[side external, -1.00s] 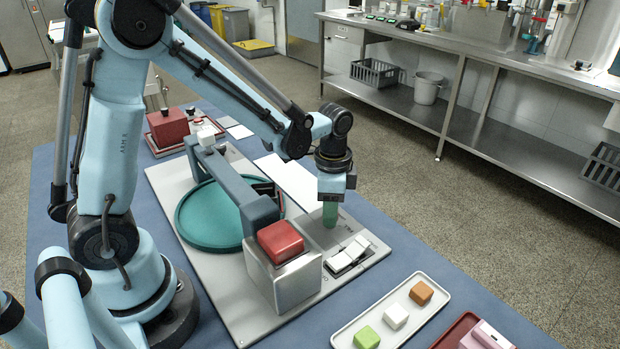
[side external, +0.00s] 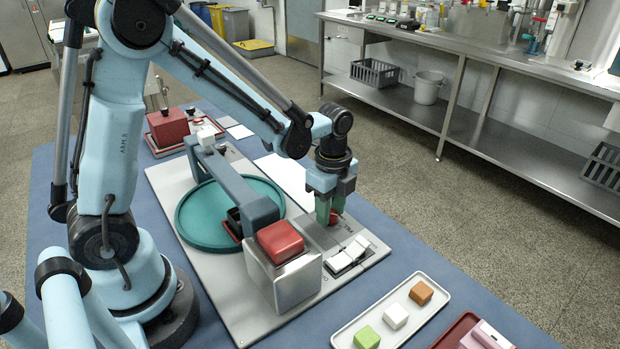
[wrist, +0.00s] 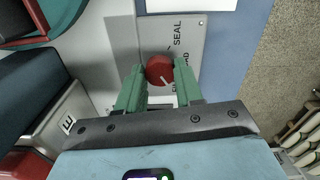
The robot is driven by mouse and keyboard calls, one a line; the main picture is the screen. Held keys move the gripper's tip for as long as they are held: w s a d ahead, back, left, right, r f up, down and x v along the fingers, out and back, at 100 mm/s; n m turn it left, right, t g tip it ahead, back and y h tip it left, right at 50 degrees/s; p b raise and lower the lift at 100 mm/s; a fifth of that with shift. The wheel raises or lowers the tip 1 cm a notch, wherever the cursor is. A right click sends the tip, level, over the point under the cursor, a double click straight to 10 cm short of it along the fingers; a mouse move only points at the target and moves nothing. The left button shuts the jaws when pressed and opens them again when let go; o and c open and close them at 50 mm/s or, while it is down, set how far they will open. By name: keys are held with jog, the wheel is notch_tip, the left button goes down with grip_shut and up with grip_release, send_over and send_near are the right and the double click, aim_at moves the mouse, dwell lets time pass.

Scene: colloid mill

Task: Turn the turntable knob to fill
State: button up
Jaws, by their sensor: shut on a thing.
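The red round knob (wrist: 160,70) sits on a grey plate, with a white pointer line on its top. The word SEAL shows beside it; another label is partly hidden by my gripper. My gripper (wrist: 160,95) has green fingers on both sides of the knob and is shut on it. In the side external view my gripper (side external: 328,217) is low over the plate, and a bit of the red knob (side external: 337,214) shows behind the fingers. The teal turntable (side external: 200,228) lies left of it, with a dark red-edged container (side external: 233,229) partly hidden under the grey beam.
A metal block with a red top (side external: 281,240) stands close in front of the gripper. White rocker switches (side external: 347,255) are beside it. A white tray (side external: 390,312) holds green, white and orange blocks.

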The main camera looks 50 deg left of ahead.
dwell(0.5)
jog(key=o, duration=1)
jog(key=shift+o, duration=0.2)
notch_tip(320, 180, up, 12)
jog(key=s+n+t, duration=0.7)
jog(key=s+n, duration=0.1)
jog(key=n, duration=0.8)
jog(key=shift+a+f, duration=0.25)
